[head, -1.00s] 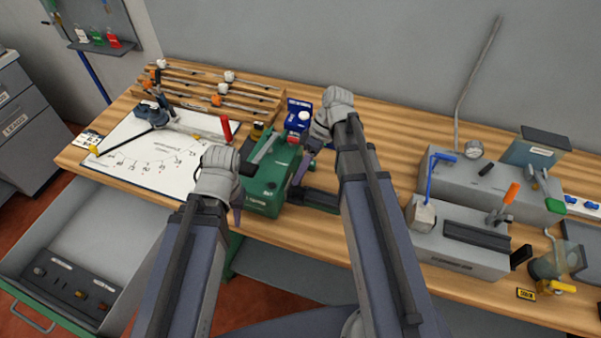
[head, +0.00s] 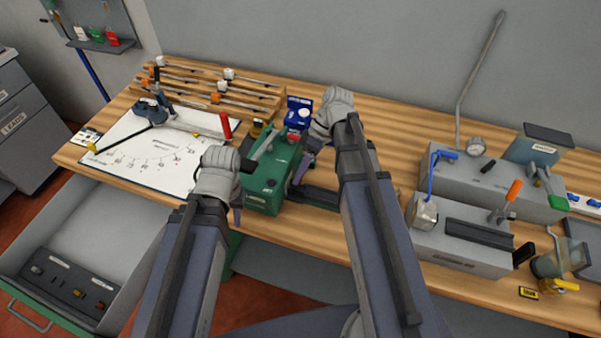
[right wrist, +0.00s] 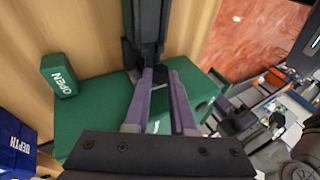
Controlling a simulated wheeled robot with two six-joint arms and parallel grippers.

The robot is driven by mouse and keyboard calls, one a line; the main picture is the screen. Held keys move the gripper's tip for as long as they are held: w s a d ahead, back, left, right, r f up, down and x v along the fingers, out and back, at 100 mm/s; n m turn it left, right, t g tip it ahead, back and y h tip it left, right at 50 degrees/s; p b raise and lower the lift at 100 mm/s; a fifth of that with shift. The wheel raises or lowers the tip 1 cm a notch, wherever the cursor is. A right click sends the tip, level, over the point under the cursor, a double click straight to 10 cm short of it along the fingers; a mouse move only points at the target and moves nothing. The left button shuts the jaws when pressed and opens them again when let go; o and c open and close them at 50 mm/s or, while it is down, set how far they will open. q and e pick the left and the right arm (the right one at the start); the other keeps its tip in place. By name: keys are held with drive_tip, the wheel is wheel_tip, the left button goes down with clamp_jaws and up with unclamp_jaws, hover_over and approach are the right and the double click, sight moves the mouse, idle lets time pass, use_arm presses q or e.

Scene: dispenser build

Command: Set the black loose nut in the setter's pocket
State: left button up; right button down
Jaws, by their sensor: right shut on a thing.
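The green setter (head: 262,193) stands near the table's front edge, left of the middle. It also fills much of the right wrist view (right wrist: 95,110). My right gripper (head: 302,168) is low over the setter's right side in the head view. In the right wrist view its purple fingers (right wrist: 160,78) point at the setter and are shut on a small dark piece, the black loose nut (right wrist: 161,75), which is mostly hidden between the tips. The pocket cannot be made out. My left gripper (head: 237,200) is at the setter's left side; its fingertips are too hidden to tell open from shut.
A blue box (head: 299,112) stands behind the setter. A black upright part (right wrist: 148,28) is just beyond my right fingertips. A white sheet (head: 130,160) and a wooden rack (head: 255,98) lie left.

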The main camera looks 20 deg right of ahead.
drive_tip(key=shift+f+b, duration=0.6)
drive_tip(key=shift+f, duration=0.1)
idle(0.5)
drive_tip(key=c, duration=0.7)
unclamp_jaws()
drive_tip(key=shift+c, duration=1.4)
drive_tip(key=shift+o, duration=1)
